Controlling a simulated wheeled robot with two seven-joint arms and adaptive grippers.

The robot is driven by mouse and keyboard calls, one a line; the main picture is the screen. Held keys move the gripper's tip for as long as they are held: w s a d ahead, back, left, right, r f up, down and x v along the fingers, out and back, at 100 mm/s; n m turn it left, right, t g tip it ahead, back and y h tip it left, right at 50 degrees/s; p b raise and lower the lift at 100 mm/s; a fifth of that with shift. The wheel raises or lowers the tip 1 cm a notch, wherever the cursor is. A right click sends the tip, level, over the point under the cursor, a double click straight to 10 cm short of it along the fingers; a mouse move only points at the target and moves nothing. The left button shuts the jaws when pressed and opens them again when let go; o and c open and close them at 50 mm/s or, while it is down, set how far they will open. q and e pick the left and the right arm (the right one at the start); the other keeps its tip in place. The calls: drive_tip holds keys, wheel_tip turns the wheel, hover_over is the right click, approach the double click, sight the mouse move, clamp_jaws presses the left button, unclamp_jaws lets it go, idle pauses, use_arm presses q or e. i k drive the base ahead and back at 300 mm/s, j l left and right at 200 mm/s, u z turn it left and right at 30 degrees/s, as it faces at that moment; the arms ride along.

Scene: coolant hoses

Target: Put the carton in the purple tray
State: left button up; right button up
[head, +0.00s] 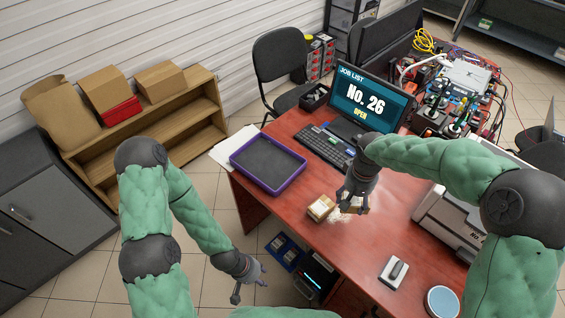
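A small tan carton (320,207) with a pale label lies on the red-brown desk, left of my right gripper. Another tan, box-like piece (359,208) shows at my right gripper's fingers, partly hidden by them. My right gripper (352,203) points down low over the desk; whether its fingers touch or hold that piece I cannot tell. The purple tray (299,178), with a dark grey floor, lies empty at the desk's left end. My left gripper (249,283) is open and empty, beyond the desk's left front edge and away from the cartons.
White crumpled bits (338,217) lie between the cartons. A keyboard (324,146) and a laptop reading "No. 26 OPEN" (364,103) stand behind. A white-grey device (393,272), a round tin (442,302) and a printer (452,222) are to the right. Papers (233,148) lie beside the tray.

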sight(279, 171)
drive_tip(key=i+j+z, duration=0.25)
drive_tip(key=j+z, duration=0.5)
drive_tip(key=j, duration=0.15)
drive_tip(key=i+j, duration=0.1)
drive_tip(key=j, duration=0.45)
drive_tip(key=i+j+z, duration=0.1)
drive_tip(key=j, duration=0.45)
drive_tip(key=i+j, duration=0.15)
drive_tip(key=j, duration=0.4)
drive_tip(key=i+j, duration=0.1)
drive_tip(key=j, duration=0.5)
drive_tip(key=l+z, duration=0.05)
